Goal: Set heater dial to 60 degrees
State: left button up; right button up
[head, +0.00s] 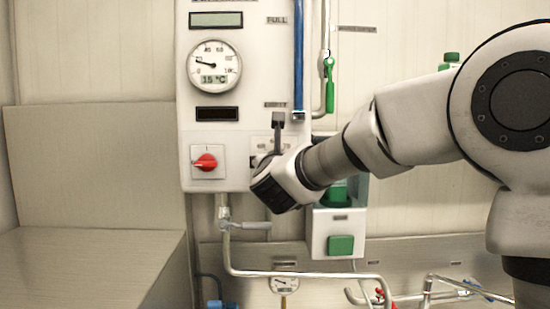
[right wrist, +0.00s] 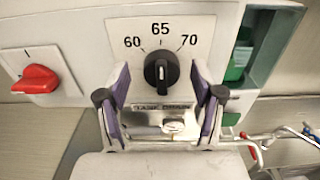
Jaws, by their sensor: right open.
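The heater dial (right wrist: 161,72) is a black knob on a white plate (right wrist: 205,30) marked 60, 65 and 70. Its white mark points up, toward 65. My right gripper (right wrist: 160,80) is open, with one purple-padded finger on each side of the knob. I see gaps between the pads and the knob, and cannot tell how deep the fingers reach. In the head view my right wrist covers the dial; only part of its pale plate (head: 262,143) shows. My left gripper is not in view.
A red rotary switch (right wrist: 36,79) sits left of the dial; it also shows in the head view (head: 206,162). Above it a round gauge (head: 214,67) reads 15 °C. A green-handled valve (head: 330,85) and pipes are to the right. A bare metal counter (head: 85,265) is at left.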

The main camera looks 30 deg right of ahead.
jog(key=shift+c, duration=1.3)
jog(key=shift+d+f, duration=0.1)
jog(key=shift+d, duration=0.05)
jog(key=c, duration=0.9)
jog(key=shift+n, duration=0.5)
jog(key=shift+w+n, duration=0.15)
jog(key=shift+n, duration=3.75)
